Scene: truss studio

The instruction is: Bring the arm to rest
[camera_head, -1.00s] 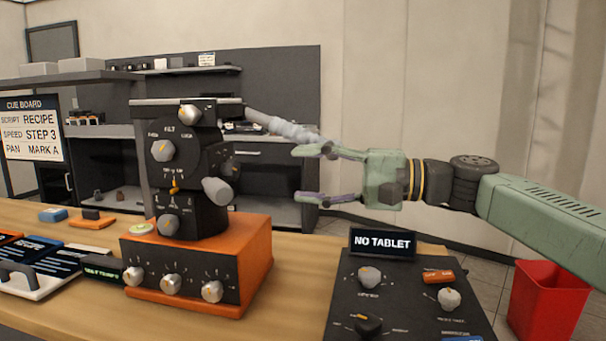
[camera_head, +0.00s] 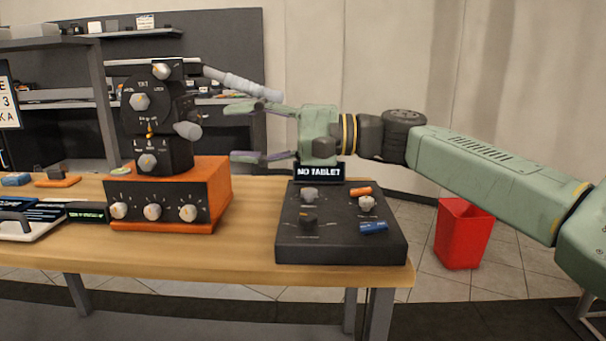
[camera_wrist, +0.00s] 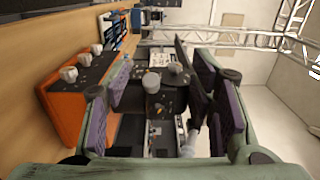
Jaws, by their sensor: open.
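My gripper (camera_head: 258,132) is open and empty, with its two fingers spread and pointing left in the head view. It is held level above the table, near the black dial head (camera_head: 150,130) on the orange base (camera_head: 205,190). In the wrist view my gripper (camera_wrist: 165,105) shows its purple-padded fingers apart, with the dial head (camera_wrist: 155,85) seen between them. I cannot tell how far the fingertips are from the dial head. My green arm reaches in from the right.
A black control panel (camera_head: 340,235) with knobs and a "NO TABLET" sign (camera_head: 319,172) stands on the wooden table (camera_head: 240,255). A grey handle (camera_head: 235,82) juts right from the dial head. A red bin (camera_head: 463,232) stands on the floor at right.

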